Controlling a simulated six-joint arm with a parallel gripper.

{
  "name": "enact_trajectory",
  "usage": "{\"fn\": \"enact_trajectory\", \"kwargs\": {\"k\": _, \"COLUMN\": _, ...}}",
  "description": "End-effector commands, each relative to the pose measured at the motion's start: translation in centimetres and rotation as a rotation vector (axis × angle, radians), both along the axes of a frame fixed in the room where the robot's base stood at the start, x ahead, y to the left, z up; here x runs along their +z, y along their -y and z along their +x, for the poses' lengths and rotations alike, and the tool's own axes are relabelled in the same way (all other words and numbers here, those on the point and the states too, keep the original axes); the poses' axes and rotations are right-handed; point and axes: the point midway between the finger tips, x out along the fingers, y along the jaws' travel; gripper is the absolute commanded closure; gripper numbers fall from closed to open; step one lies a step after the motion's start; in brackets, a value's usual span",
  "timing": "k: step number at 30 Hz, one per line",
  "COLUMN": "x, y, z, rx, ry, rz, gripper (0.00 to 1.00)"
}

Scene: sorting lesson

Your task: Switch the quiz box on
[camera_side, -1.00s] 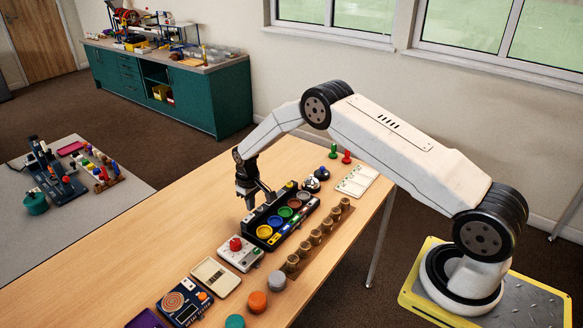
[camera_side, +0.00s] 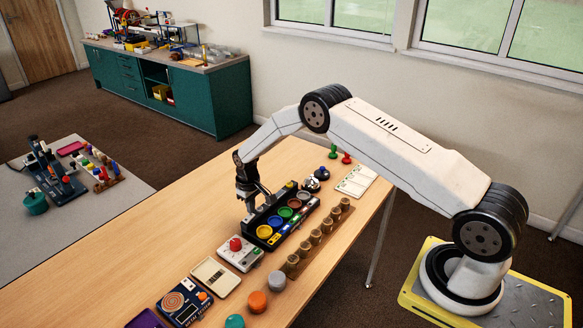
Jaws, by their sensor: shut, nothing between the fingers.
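A long black box (camera_side: 275,236), which looks like the quiz box, lies on the wooden table. It has a row of coloured round discs on top and coloured strips along its side. I cannot make out a switch or whether a light is on. My gripper (camera_side: 252,208) points down at the box's back left edge, close to it, with its fingers shut and empty. I cannot tell whether the fingertips touch the box. My gripper hides part of that edge.
A white box with a red knob (camera_side: 235,244) stands just in front. A row of brown cylinders (camera_side: 315,237) is along the right. A cream case (camera_side: 215,276), a blue device (camera_side: 183,302) and coloured discs (camera_side: 257,301) lie nearer. The table's left side (camera_side: 150,240) is clear.

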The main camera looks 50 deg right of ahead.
Motion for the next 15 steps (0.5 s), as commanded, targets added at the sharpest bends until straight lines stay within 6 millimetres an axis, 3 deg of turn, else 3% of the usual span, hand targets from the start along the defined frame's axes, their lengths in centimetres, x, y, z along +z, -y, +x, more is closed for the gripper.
{"fn": "enact_trajectory", "kwargs": {"k": 15, "x": -0.56, "y": 0.00, "z": 0.00, "rx": 0.000, "ry": 0.000, "rz": 0.000, "gripper": 1.00}}
